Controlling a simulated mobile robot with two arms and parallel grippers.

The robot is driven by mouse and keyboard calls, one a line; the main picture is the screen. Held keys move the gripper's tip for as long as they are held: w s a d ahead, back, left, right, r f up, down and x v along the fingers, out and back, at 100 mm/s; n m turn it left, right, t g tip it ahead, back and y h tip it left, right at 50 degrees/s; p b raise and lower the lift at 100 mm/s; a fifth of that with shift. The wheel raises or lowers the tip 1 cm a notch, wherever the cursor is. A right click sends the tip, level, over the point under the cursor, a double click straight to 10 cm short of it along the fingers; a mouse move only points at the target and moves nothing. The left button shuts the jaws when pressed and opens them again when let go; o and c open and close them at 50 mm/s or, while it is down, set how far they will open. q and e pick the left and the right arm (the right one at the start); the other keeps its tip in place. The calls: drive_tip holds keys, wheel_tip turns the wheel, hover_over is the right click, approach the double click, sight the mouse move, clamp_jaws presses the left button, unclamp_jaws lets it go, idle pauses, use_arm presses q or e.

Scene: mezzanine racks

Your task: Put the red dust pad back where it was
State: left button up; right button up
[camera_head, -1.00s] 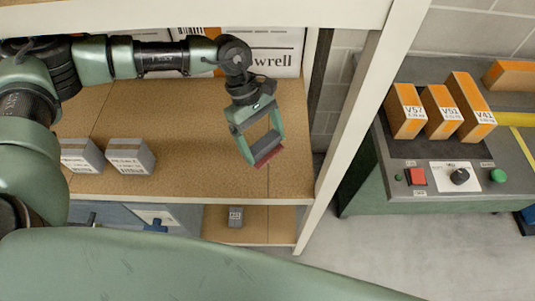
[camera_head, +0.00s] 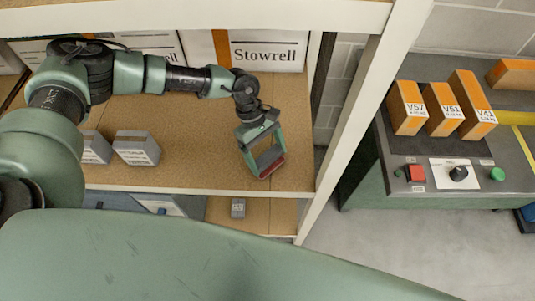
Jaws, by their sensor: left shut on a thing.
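The red dust pad (camera_head: 271,168) is between the fingertips of my left gripper (camera_head: 268,164), which is shut on it. The gripper points down over the right part of the wooden shelf board (camera_head: 200,176), near its front edge. The pad is low, at or close to the board; I cannot tell whether it touches. My right gripper is not in view.
Two grey boxes (camera_head: 136,148) stand on the shelf at left. A white Stowrell box (camera_head: 268,46) stands at the back. A white rack post (camera_head: 362,110) rises at right. A small grey item (camera_head: 238,207) is on the lower shelf. Orange boxes (camera_head: 442,108) stand on a bench.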

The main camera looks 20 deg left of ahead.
use_arm(q)
drive_tip(key=o, duration=1.2)
drive_tip(key=shift+f, duration=0.1)
drive_tip(key=shift+c, duration=0.2)
drive_tip(key=shift+w+a+r, duration=0.15)
drive_tip(key=shift+r, duration=0.25)
drive_tip(key=b+v, duration=0.3)
drive_tip(key=v, duration=0.8)
drive_tip(key=shift+r, duration=0.25)
drive_tip(key=shift+a+f, duration=0.1)
